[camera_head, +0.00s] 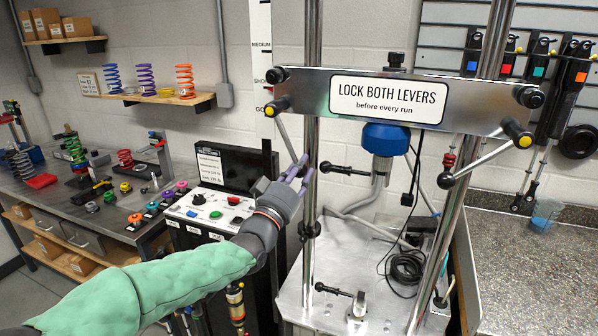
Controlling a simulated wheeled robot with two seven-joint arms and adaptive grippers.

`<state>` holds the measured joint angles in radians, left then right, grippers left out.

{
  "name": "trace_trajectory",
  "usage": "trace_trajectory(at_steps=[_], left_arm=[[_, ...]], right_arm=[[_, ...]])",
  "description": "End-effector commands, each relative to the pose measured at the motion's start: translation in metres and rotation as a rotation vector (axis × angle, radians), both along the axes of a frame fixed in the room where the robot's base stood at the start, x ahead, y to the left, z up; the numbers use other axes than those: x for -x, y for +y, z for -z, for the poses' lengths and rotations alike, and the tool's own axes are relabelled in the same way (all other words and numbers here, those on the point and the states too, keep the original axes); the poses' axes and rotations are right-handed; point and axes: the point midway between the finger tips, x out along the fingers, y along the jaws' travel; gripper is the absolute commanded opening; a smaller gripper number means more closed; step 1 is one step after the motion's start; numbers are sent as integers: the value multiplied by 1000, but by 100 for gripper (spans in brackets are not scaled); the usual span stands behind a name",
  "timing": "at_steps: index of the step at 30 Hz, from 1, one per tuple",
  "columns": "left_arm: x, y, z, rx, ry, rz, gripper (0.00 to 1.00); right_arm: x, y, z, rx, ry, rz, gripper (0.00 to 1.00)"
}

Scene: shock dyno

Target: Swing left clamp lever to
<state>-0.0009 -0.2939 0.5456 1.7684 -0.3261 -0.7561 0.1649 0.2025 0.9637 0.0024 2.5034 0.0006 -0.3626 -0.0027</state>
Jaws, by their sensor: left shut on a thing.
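My left gripper's purple-grey fingers are shut on the lever's lower part, beside the column, and hide that end. My right gripper is not in view.
The crossbeam (460,106) with a "LOCK BOTH LEVERS" sign spans both columns above my gripper. Black-tipped pins (342,169) jut out right of the left column. A control panel (207,211) stands below and left. A cable hangs between the columns.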

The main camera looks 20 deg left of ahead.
Motion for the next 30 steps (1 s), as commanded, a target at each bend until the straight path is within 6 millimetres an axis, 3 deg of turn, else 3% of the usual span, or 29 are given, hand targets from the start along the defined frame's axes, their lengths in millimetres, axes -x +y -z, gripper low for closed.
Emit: trace_trajectory(at_steps=[1,2,3,4,17,30], left_arm=[[-1,-4,8,-2,16,8,0],[-1,-4,8,-2,16,8,43],[-1,-4,8,-2,16,8,54],[-1,-4,8,-2,15,8,58],[5,0,4,-2,3,1,58],[72,8,27,-2,3,1,58]], right_arm=[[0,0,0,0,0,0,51],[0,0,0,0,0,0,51],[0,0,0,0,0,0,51],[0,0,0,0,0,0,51],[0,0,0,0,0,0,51],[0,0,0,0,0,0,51]])
